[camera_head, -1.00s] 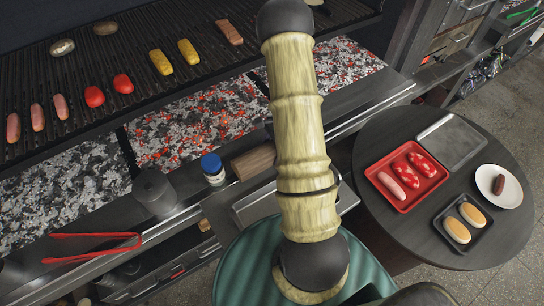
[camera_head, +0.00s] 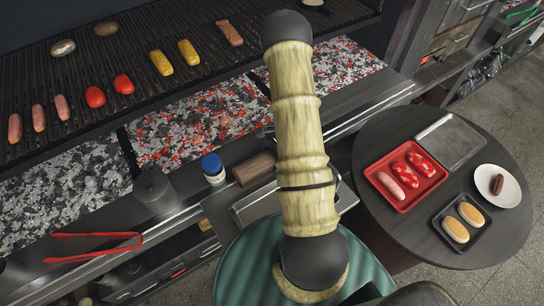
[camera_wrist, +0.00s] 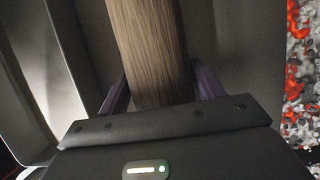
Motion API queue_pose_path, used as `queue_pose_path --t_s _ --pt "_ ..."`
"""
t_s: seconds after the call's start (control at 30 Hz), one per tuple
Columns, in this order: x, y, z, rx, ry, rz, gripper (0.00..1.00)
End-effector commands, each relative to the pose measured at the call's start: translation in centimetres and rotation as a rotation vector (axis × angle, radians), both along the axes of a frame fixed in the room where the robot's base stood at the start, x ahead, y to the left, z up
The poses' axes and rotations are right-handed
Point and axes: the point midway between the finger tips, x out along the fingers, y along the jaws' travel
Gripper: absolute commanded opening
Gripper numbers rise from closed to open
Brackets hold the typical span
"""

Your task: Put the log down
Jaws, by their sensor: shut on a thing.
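The log (camera_wrist: 148,50) is a brown wooden piece with lengthwise grain. In the wrist view it runs up from between the two dark purple fingers of my gripper (camera_wrist: 160,88), which is shut on it. In the head view the log (camera_head: 255,168) shows just left of my arm, near the front ledge below the coals. My arm hides my gripper and the log's right part there. I cannot tell whether the log touches the surface under it.
Glowing coals (camera_head: 205,122) lie behind the ledge, under the grate (camera_head: 200,75) with several foods. A blue-capped jar (camera_head: 213,170) stands close left of the log. Red tongs (camera_head: 95,247) lie further left. A round table (camera_head: 490,235) with trays stands at right.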

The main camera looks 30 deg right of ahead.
Motion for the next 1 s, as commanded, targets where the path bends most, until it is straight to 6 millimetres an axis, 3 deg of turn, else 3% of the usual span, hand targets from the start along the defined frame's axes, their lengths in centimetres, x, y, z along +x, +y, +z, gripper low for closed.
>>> queue_pose_path --t_s 0.03,0.1,0.13,0.57,1.0 --pt "0.0 0.0 -0.1 0.000 0.000 0.000 0.72" --pt "0.0 0.0 0.0 0.000 0.000 0.000 0.86" --pt "0.0 0.0 0.0 0.000 0.000 0.000 0.88" --pt "0.1 -0.3 0.7 -0.001 -0.002 0.000 0.88" --pt "0.2 -3.3 7.9 -0.003 -0.005 -0.001 0.88"
